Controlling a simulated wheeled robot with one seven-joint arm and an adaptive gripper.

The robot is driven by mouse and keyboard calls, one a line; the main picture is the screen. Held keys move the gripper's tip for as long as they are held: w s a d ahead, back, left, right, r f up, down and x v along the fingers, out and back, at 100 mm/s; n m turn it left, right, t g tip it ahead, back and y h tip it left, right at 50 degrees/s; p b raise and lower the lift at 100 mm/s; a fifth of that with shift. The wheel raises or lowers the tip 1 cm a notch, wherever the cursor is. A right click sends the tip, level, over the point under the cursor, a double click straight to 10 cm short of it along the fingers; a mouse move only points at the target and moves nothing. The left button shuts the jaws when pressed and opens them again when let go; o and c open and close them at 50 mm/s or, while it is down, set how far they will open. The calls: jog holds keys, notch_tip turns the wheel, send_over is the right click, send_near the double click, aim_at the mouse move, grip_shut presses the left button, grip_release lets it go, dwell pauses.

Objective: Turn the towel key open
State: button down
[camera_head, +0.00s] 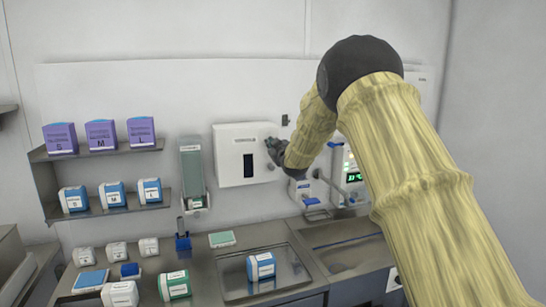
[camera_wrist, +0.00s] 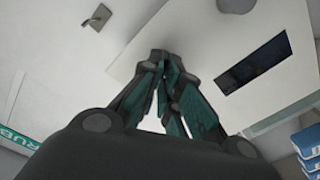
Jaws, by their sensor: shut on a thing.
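The white towel dispenser (camera_head: 240,155) hangs on the back wall, with a dark window on its front. Its white face (camera_wrist: 205,35) and dark window (camera_wrist: 268,62) also show in the wrist view. My gripper (camera_head: 269,142) is at the dispenser's upper right front, coming from the right. In the wrist view my gripper (camera_wrist: 168,62) has its dark and green fingers drawn together at the tips, against the dispenser's face. It is shut on the towel key, which the fingertips hide. I cannot tell which way the key is turned.
A green-fronted dispenser (camera_head: 192,168) hangs to the left. Shelves (camera_head: 97,152) hold purple and blue-white boxes. Below are a counter with several boxes and a sink (camera_head: 345,253). A device with a green display (camera_head: 353,177) stands behind my arm.

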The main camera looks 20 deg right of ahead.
jog(key=shift+a+f+n+b, duration=0.1)
jog(key=shift+f+n+b, duration=0.1)
jog(key=shift+n+b, duration=1.9)
jog(key=shift+a+f+n+b, duration=0.1)
jog(key=shift+f+n+b, duration=0.05)
jog(key=shift+n+b, duration=2)
jog(key=shift+a+f+n+b, duration=0.1)
jog(key=shift+f+n+b, duration=0.1)
jog(key=shift+n+b, duration=1.9)
jog(key=shift+m+b, duration=0.25)
jog(key=shift+b, duration=0.3)
jog(key=c, duration=1.6)
grip_release()
jog(key=shift+c, duration=0.2)
jog(key=shift+r, duration=0.1)
